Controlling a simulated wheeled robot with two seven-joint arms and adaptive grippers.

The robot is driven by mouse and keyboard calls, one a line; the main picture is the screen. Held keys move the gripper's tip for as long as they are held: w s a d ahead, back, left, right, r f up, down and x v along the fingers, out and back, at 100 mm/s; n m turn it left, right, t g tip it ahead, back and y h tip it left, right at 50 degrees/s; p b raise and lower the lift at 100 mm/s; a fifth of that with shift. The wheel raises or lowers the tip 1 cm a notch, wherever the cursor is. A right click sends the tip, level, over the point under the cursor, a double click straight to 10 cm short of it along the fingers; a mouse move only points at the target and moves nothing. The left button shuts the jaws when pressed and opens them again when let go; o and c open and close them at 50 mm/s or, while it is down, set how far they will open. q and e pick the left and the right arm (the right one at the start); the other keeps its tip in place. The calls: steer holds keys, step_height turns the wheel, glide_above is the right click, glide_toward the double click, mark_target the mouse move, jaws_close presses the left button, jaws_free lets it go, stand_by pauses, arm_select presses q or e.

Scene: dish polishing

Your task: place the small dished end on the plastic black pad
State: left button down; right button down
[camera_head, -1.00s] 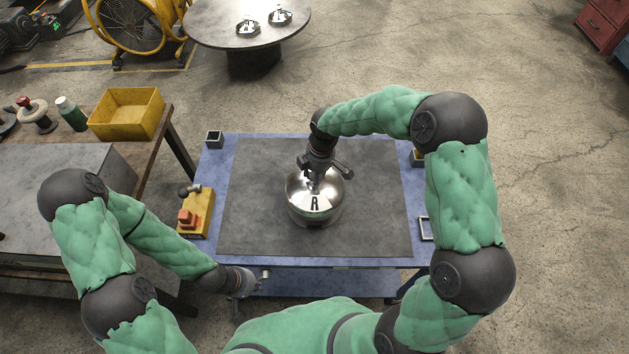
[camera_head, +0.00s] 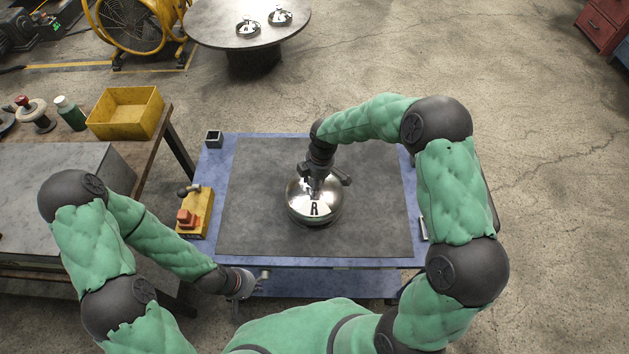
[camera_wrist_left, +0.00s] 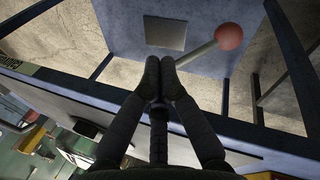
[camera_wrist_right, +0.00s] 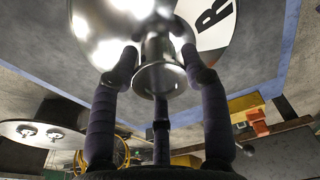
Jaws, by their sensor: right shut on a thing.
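The small dished end (camera_head: 302,208) is a shiny metal bowl shape with a white patch marked by a black letter. It is over the middle of the plastic black pad (camera_head: 375,180) on the blue table. My right gripper (camera_head: 315,182) is above it, shut on its knob, which shows between the fingers in the right wrist view (camera_wrist_right: 160,78). I cannot tell whether its rim touches the pad. My left gripper (camera_head: 246,284) is low at the table's front edge; its fingertips are together in the left wrist view (camera_wrist_left: 158,76), beside a rod with a red ball (camera_wrist_left: 229,37).
A yellow control box (camera_head: 200,212) stands on the left of the blue table (camera_head: 228,259). A small square holder (camera_head: 213,138) is at its back left corner. A yellow bin (camera_head: 125,113) sits on the left bench. A round table (camera_head: 215,25) behind holds two similar metal pieces.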

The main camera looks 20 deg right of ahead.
steer(key=shift+f, duration=0.15)
steer(key=c, duration=0.6)
jaws_free()
steer(key=shift+f, duration=0.1)
steer(key=shift+r, duration=0.35)
steer(key=r, duration=0.4)
steer(key=d+r+p, duration=0.1)
steer(key=r, duration=0.3)
steer(key=r+p, duration=0.1)
steer(key=r, duration=0.3)
steer(key=shift+s+d+r, duration=0.2)
steer(key=shift+s+r, duration=0.05)
